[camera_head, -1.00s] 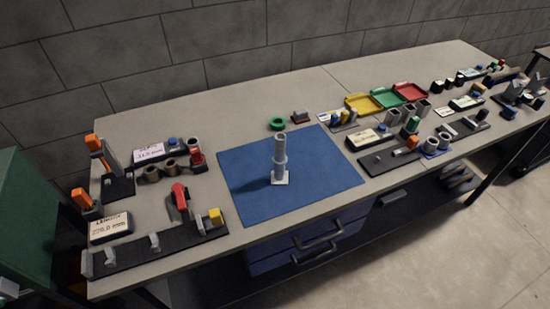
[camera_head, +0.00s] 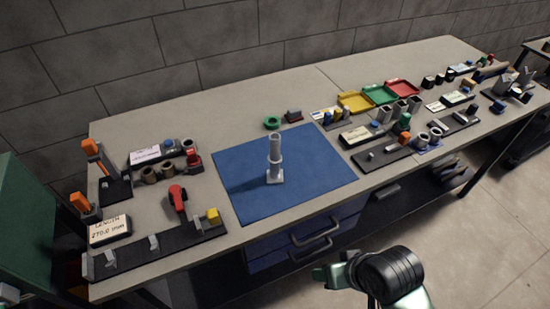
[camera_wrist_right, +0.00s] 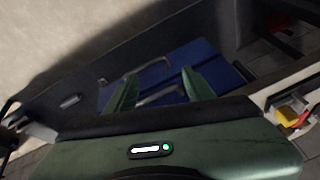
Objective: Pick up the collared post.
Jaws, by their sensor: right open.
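The collared post (camera_head: 275,158) is a grey cylinder with a ring collar partway up and a pale square foot. It stands upright on the blue mat (camera_head: 318,165) in the head view. My right gripper (camera_head: 320,275) is in front of the bench, low in the head view, well apart from the post. In the right wrist view the two green fingers of this gripper (camera_wrist_right: 160,88) are spread with nothing between them. The blue drawers (camera_wrist_right: 188,62) show beyond them; the post does not show there. My left gripper is not in view.
Around the post the mat is bare. A green ring (camera_head: 272,123) lies behind it. A black rail fixture with a yellow block (camera_head: 213,215) is at the left front. Yellow, green and red trays (camera_head: 402,88) are at the back right. Drawer handles (camera_head: 318,240) stick out in front.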

